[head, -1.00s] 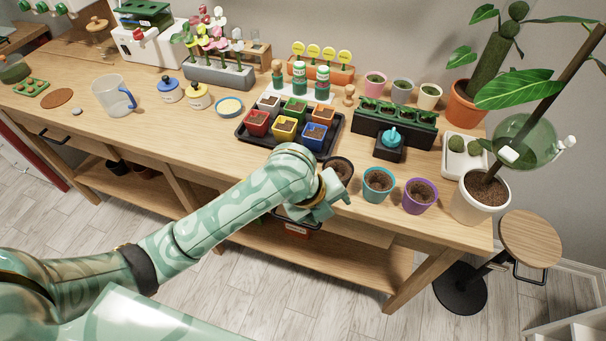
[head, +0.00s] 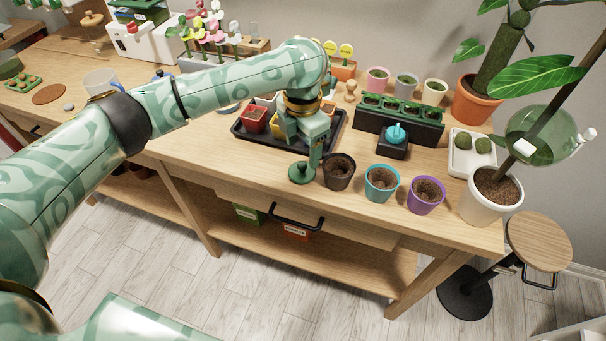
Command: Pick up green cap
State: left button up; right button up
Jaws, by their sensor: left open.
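The green cap (head: 301,175) looks like a dark green round lid with a raised middle. It lies on the table near the front edge, left of the dark brown pot. My left gripper (head: 313,158) points down from above, right at the cap, with its jaws open. One finger shows at the cap's right side; the other is partly hidden, and I cannot tell whether either touches the cap. My right gripper is not in view.
A dark pot (head: 339,171), a teal pot (head: 381,183) and a purple pot (head: 425,195) stand in a row to the right. A black tray (head: 245,137) of small coloured pots lies behind the gripper. The table's front edge is close to the cap.

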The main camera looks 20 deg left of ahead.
aim_at(304, 163)
pick_arm(q)
jog(key=f+b, duration=0.1)
jog(key=f, duration=0.1)
jog(key=f+b, duration=0.1)
jog(key=f, duration=0.1)
jog(key=f+b, duration=0.1)
jog(key=f, duration=0.2)
jog(key=shift+w+d, duration=0.1)
jog(key=shift+w, duration=0.15)
jog(key=shift+r, duration=0.15)
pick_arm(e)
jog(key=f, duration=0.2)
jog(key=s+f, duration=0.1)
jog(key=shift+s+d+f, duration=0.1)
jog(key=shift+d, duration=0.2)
pick_arm(q)
jog(key=c, duration=0.6)
